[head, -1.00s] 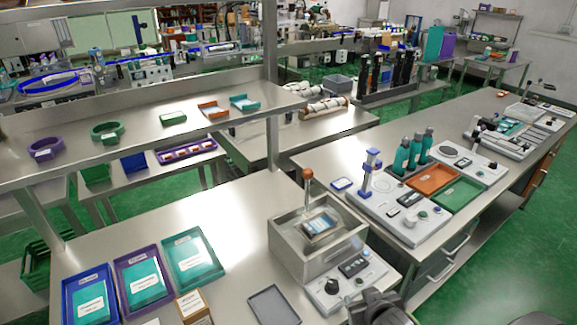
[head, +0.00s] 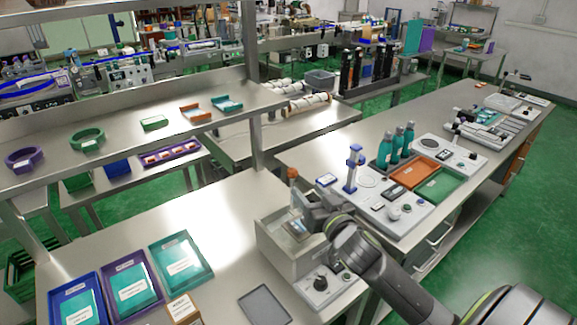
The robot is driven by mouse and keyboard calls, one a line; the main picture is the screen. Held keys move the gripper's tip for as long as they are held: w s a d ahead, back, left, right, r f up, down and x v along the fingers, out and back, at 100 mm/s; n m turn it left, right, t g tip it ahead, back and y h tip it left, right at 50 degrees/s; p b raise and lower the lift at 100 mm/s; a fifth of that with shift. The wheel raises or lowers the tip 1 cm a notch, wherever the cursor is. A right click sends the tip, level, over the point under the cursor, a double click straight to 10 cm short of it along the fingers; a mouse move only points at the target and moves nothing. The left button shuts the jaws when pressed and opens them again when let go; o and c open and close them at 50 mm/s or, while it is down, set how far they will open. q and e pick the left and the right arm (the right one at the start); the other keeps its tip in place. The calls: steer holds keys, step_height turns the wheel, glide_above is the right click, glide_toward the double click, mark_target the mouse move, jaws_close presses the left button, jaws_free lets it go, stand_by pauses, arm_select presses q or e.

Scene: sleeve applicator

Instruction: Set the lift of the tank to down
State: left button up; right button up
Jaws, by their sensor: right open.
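The tank (head: 275,246) is a grey metal box standing on the bench at the lower centre. Its lift has an upright post with an orange-brown knob (head: 292,173) that stands above the tank rim. A small platform with a dark and light item (head: 296,229) shows inside the tank, partly covered by my arm. My right gripper (head: 302,203) is over the tank, just below and right of the knob, with its jaws open. I cannot tell whether it touches the post. My left gripper is out of view.
A grey tray (head: 265,305) lies in front, with blue, purple and green (head: 181,262) trays to the left. A blue-topped stand (head: 352,168) is behind right of my arm.

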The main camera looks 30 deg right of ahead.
mark_target(293, 174)
steer(key=w+p, duration=0.1)
steer(key=w, duration=0.3)
steer(key=w+d, duration=0.1)
steer(key=w, duration=0.2)
steer(key=w+p, duration=0.1)
steer(key=w, duration=0.3)
steer(key=shift+w+d+p, duration=0.2)
steer(key=shift+w+p, duration=0.1)
steer(key=shift+p, duration=0.05)
steer(key=shift+f, duration=0.1)
jaws_close()
